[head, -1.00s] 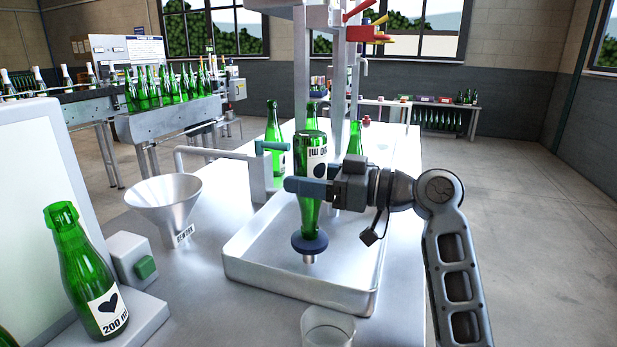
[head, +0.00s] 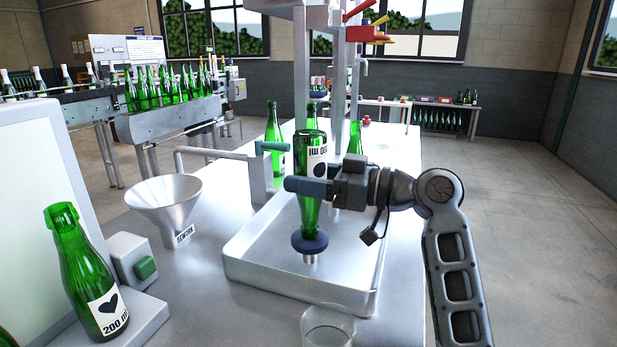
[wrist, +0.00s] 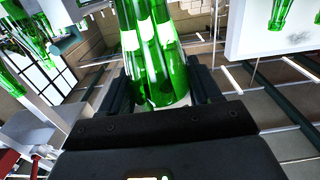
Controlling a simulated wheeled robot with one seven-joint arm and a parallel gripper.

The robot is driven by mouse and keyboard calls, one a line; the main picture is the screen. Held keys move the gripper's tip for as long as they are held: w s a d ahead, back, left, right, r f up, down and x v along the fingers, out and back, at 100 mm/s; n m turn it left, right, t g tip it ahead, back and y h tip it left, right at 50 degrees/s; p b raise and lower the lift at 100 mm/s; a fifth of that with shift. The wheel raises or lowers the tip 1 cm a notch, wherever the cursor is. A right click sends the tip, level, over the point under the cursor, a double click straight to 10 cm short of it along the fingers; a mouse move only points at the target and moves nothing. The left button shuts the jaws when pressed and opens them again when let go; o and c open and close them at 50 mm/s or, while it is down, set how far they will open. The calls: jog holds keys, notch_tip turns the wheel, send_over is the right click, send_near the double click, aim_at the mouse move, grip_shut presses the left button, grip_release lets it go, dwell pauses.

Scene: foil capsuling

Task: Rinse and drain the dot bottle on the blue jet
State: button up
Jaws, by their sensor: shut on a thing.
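A green bottle (head: 309,183) is held upside down over the blue jet (head: 310,242) in the head view. Its label, turned over, reads "ml" with part of a dark round mark showing. Its neck points down and meets the blue disc of the jet; I cannot tell how far it is seated. My gripper (head: 306,188) is shut around the bottle, reaching in from the right. In the wrist view, green glass (wrist: 152,60) fills the space between the dark fingers. The jet stands in a shallow metal tray (head: 250,272).
A heart-labelled bottle (head: 86,275) stands at the left on a grey stand. A steel funnel (head: 165,200) marked REWORK and a clear glass (head: 328,326) are near the tray. Other green bottles (head: 274,140) stand behind. A metal post (head: 301,70) rises behind the tray.

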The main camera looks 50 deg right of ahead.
jog(key=shift+r+p, duration=0.7)
jog(key=shift+r, duration=0.75)
dwell(3.0)
jog(key=s+d+r+p, duration=0.2)
jog(key=s+r+p, duration=0.1)
jog(key=s+r, duration=0.2)
jog(key=shift+s+r+p, duration=0.3)
jog(key=shift+r, duration=0.2)
jog(key=shift+w, duration=0.1)
dwell(0.4)
